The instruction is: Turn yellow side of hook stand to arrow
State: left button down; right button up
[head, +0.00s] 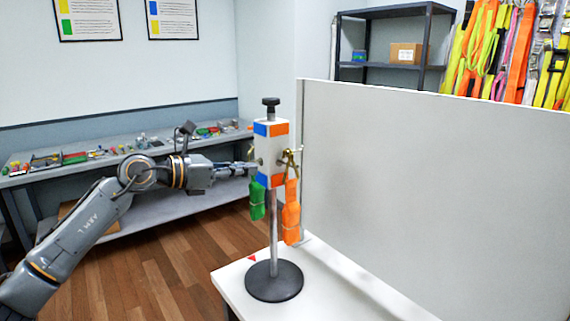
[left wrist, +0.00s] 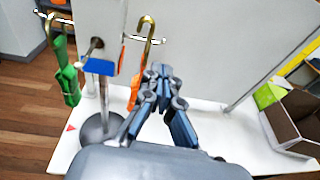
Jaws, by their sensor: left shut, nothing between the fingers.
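The hook stand (head: 273,155) is upright on the white table, with a round black base and a black top knob. Its block shows white, blue and orange patches; no yellow side shows. A green strap (head: 257,198) and an orange strap (head: 291,212) hang from its hooks. The red arrow (head: 252,257) lies on the table left of the base and also shows in the left wrist view (left wrist: 71,127). My left gripper (head: 250,168) is shut and empty, close by the block's left side; contact is unclear. Its fingers show in the left wrist view (left wrist: 160,75). My right gripper is not seen.
A tall white panel (head: 430,190) stands just behind and right of the stand. In the left wrist view, an open box (left wrist: 290,122) sits on the right of the table. A grey bench (head: 130,150) with small items stands along the wall.

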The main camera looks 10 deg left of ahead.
aim_at(295, 167)
pick_arm(q)
jog(key=p+x, duration=0.3)
jog(key=x, duration=0.6)
jog(key=shift+w+d+p, duration=0.25)
jog(key=shift+p, duration=0.1)
jog(key=shift+w+d+f, duration=0.15)
jog(key=shift+w+d, duration=0.15)
